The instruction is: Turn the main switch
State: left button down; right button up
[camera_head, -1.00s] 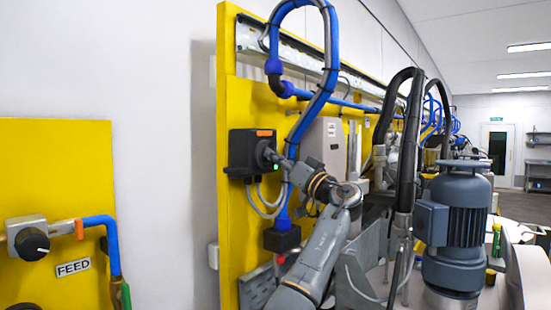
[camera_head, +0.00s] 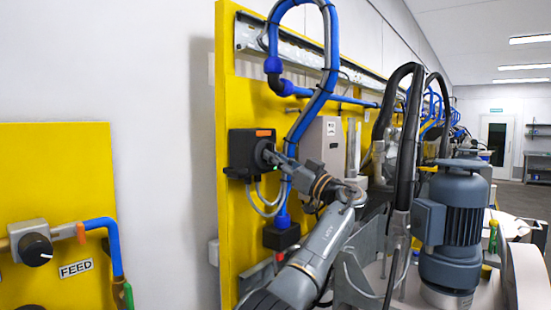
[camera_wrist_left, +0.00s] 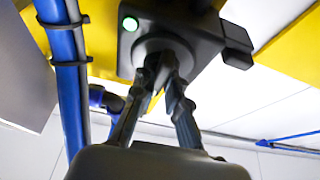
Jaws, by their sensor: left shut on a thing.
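The main switch is a dark box (camera_head: 243,152) with an orange label on its top, mounted on the yellow panel. In the left wrist view the box (camera_wrist_left: 208,42) shows a lit green light and a round dial base. My left gripper (camera_head: 274,156) reaches the front of the box. In the left wrist view its fingers (camera_wrist_left: 163,68) are closed together on the switch knob, which they mostly hide. My right gripper is not in any view.
A blue hose (camera_head: 331,60) and cables run beside the switch. A grey box (camera_head: 323,142) is on the panel to its right. A grey-blue motor (camera_head: 467,215) stands at the right. A second yellow panel with a FEED label (camera_head: 76,268) is at the left.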

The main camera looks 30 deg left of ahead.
pick_arm(q)
jog(key=shift+f, duration=0.2)
jog(key=c, duration=1.4)
grip_release()
jog(key=shift+o, duration=0.2)
jog(key=shift+r, duration=0.1)
jog(key=shift+d, duration=0.1)
jog(key=v, duration=1.1)
jog(key=shift+d, duration=0.4)
